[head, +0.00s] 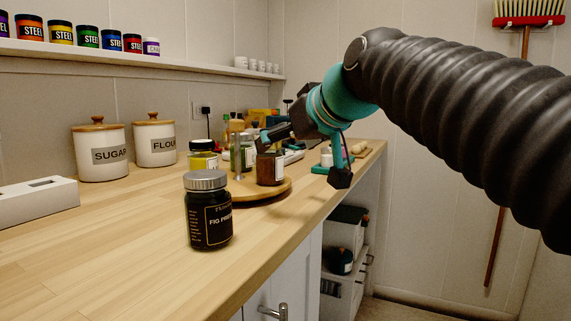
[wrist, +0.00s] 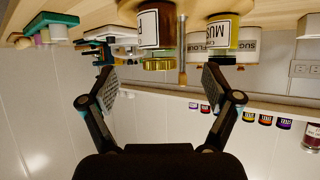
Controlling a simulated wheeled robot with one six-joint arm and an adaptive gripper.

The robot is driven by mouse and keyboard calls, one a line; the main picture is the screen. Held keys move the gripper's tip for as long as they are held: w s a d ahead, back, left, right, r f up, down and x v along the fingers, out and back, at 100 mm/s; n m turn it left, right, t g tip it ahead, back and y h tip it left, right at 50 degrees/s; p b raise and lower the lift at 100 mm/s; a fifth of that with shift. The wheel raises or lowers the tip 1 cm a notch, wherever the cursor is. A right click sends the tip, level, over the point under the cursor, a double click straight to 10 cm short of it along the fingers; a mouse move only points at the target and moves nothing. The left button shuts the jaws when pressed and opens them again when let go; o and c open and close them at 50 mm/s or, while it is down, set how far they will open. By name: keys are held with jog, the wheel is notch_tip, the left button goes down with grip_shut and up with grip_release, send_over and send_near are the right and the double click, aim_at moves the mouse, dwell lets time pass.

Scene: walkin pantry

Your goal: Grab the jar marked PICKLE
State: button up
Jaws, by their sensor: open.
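No label in view can be read as PICKLE. A round wooden turntable (head: 250,191) on the counter bears a brown jar (head: 270,169), a yellow jar (head: 203,158) and a greenish jar (head: 247,156), whose label I cannot read. In the upside-down wrist view the brown jar (wrist: 157,22) has a gold lid and a partly cut-off label, and the yellow jar (wrist: 222,32) reads "MUS". My gripper (head: 305,152) is open and empty above and beside the brown jar; in the wrist view its fingers (wrist: 158,82) are spread, with the gold lid ahead between them.
A dark fig preserve jar (head: 208,212) stands nearer on the counter. SUGAR (head: 100,153) and FLOUR (head: 154,142) canisters stand along the wall.

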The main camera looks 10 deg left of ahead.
aim_at(274, 152)
jog(key=shift+x, duration=4.35)
jog(key=shift+r, duration=0.1)
jog(key=c, duration=1.3)
jog(key=shift+c, duration=1)
jog(key=shift+r, duration=0.15)
